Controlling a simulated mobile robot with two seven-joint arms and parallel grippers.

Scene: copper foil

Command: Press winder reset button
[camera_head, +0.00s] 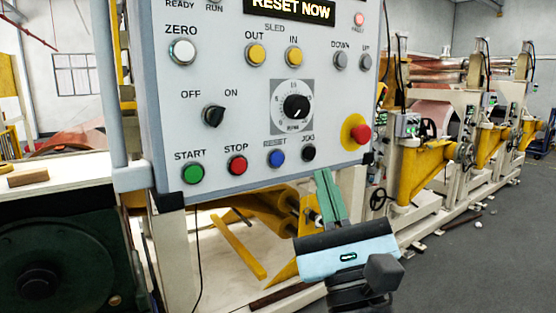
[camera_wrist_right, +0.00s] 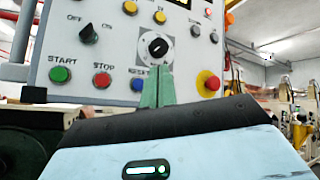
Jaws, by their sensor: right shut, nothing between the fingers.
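The blue RESET button (camera_head: 276,158) sits in the bottom row of the grey control panel (camera_head: 237,120), between the red STOP button (camera_head: 237,165) and the black JOG button (camera_head: 308,153). The display (camera_head: 290,9) reads RESET NOW. My right gripper (camera_head: 325,176) is shut and empty, its green fingers pointing up just below the panel's lower edge, right of RESET. In the right wrist view the fingers (camera_wrist_right: 158,72) overlap the panel's bottom row and the blue RESET button (camera_wrist_right: 138,84) shows just left of them. Contact cannot be seen. My left gripper is not in view.
A red emergency stop (camera_head: 361,134) on a yellow base is at the panel's right edge. The green START button (camera_head: 193,173) is at the lower left. Yellow machine parts (camera_head: 240,245) lie below the panel. Open floor (camera_head: 470,240) is at the right.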

